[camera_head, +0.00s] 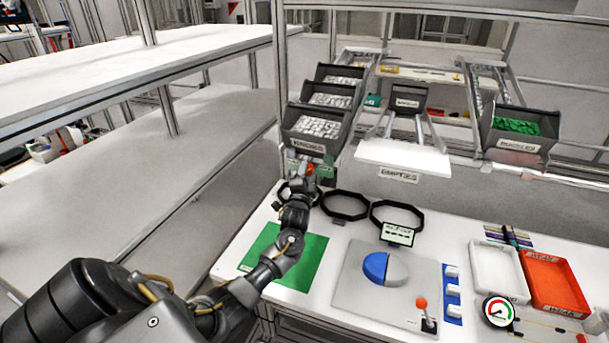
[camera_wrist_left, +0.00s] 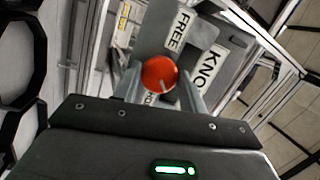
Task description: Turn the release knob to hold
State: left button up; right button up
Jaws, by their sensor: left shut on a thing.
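The red round release knob (camera_wrist_left: 160,72) is between the two fingers of my left gripper (camera_wrist_left: 160,88) in the left wrist view. A pale pointer line on its face points toward the bottom. A plate marked FREE (camera_wrist_left: 180,27) is above the knob, and a partly hidden label is below it. In the head view the knob (camera_head: 309,169) shows as a small red spot at the front of the KNOBS bin, with my left gripper (camera_head: 304,177) at it. The gripper is shut on the knob. My right gripper is not in view.
Black bins of pale parts (camera_head: 318,122) rise behind the knob. A shelf marked EMPTIES (camera_head: 403,157) is to the right. Black rings (camera_head: 345,205), a green mat (camera_head: 306,262) and a blue-and-white shell (camera_head: 385,268) are on the table. White shelving (camera_head: 130,70) stands at left.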

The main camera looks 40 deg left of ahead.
pick_arm(q)
jog(key=shift+r, duration=0.1)
jog(key=o, duration=1)
jog(key=shift+c, duration=0.2)
jog(key=b+v, duration=0.2)
jog(key=v, duration=0.8)
jog(key=shift+s+d, duration=0.2)
jog(key=shift+s, duration=0.1)
